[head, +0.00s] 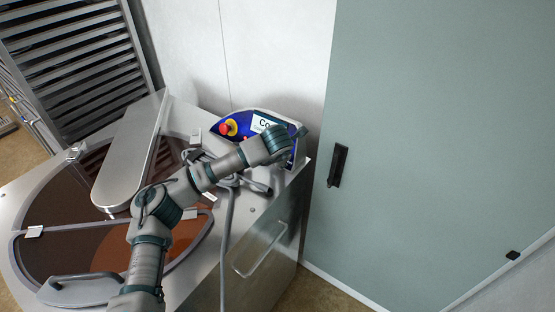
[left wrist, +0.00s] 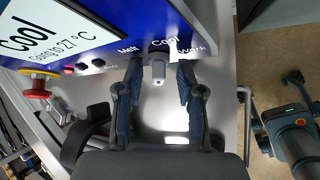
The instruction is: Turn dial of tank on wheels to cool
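The tank on wheels (head: 267,237) is a steel machine with a dark-lidded bowl and a blue control panel (head: 232,120). In the left wrist view the grey dial (left wrist: 158,71) sits on the panel's edge, just below the "Cool" label and between "Melt" and "Work". The screen (left wrist: 43,33) reads "Cool, going to 27°C". My left gripper (left wrist: 160,82) is open, one finger on each side of the dial, with visible gaps. In the head view my left arm reaches across the tank to the panel, and its wrist hides the dial. My right gripper is not in view.
A red stop button (left wrist: 38,84) on a yellow base sits beside the screen. A steel cover arm (head: 130,155) spans the bowl. A grey-green door (head: 440,140) stands close on the right.

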